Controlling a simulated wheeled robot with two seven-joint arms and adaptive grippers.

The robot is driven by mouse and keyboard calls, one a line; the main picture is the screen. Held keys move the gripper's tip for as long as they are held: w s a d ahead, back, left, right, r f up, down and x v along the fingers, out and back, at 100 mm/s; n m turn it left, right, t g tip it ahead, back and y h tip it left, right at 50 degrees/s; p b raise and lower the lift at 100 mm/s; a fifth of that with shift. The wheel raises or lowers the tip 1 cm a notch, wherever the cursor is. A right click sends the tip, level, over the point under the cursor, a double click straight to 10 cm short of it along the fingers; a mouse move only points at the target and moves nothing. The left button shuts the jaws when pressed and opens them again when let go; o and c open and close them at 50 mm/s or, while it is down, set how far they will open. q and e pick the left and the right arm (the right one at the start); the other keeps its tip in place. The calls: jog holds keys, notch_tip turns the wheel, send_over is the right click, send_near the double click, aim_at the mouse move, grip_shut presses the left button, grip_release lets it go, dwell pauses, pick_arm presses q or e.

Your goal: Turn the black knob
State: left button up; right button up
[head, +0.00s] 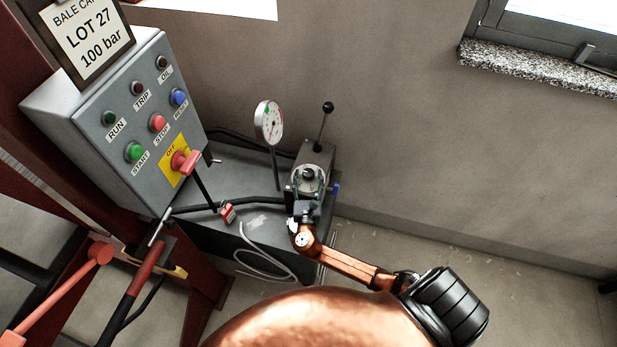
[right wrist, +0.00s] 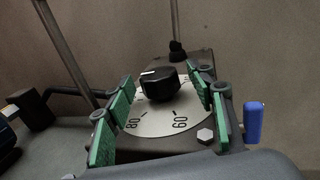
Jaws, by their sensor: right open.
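The black knob (right wrist: 158,82) has a white pointer line and stands on a pale round dial plate (right wrist: 160,122) with the numbers 80 and 60. It is on top of a dark valve block (head: 311,161). My right gripper (right wrist: 160,98) is open, its green-padded fingers on either side of the knob, with gaps on both sides. In the head view my right gripper (head: 306,190) is small and over the block, and the knob (head: 308,174) shows just beyond it. My left gripper is not in view.
A lever with a black ball (head: 327,108) rises behind the block, and a pressure gauge (head: 268,122) stands to its left. A grey control box (head: 130,125) with several buttons and a red switch (head: 184,162) is at the left. A blue handle (right wrist: 253,122) juts out right of the block.

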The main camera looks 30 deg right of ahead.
jog(key=shift+s+a, duration=0.1)
jog(key=v, duration=1.1)
jog(key=shift+s+a, duration=0.15)
jog(key=shift+s, duration=0.2)
